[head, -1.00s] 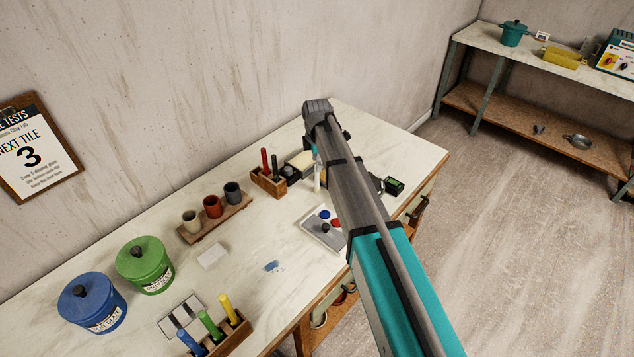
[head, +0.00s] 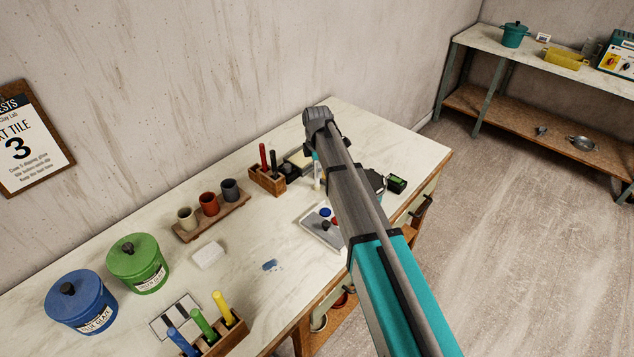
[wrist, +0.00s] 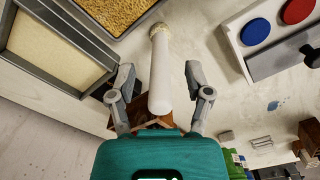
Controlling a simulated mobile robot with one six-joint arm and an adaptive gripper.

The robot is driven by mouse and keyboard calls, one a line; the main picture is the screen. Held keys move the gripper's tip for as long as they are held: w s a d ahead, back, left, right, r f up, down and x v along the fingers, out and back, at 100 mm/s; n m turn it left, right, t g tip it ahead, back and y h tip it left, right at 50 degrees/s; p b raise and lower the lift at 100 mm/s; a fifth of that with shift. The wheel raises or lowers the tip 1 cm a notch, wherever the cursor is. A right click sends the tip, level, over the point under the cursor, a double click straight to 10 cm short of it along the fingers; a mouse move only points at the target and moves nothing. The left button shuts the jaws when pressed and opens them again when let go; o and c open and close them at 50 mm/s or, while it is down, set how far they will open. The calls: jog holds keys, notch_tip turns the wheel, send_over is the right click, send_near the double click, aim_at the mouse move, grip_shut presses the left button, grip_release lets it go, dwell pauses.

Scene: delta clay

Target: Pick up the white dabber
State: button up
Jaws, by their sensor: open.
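The white dabber (wrist: 160,72) shows in the wrist view as a long white cylinder with a pale, rough tip at its far end. My gripper (wrist: 159,78) is open, with one finger on each side of the dabber and visible gaps between. The fingers do not appear to touch it. In the head view a narrow white upright piece, probably the dabber (head: 317,180), shows beside my arm. My arm hides most of the gripper there.
A grey panel with red and blue buttons (head: 320,236) lies near the dabber. A wooden rack with dark and red handles (head: 267,180) stands to its left. Framed trays (wrist: 50,50) are close by in the wrist view. Cups, glaze jars (head: 137,265) and colored tools stand further left.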

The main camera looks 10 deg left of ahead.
jog(key=shift+f, duration=0.3)
jog(key=shift+c, duration=0.3)
grip_shut()
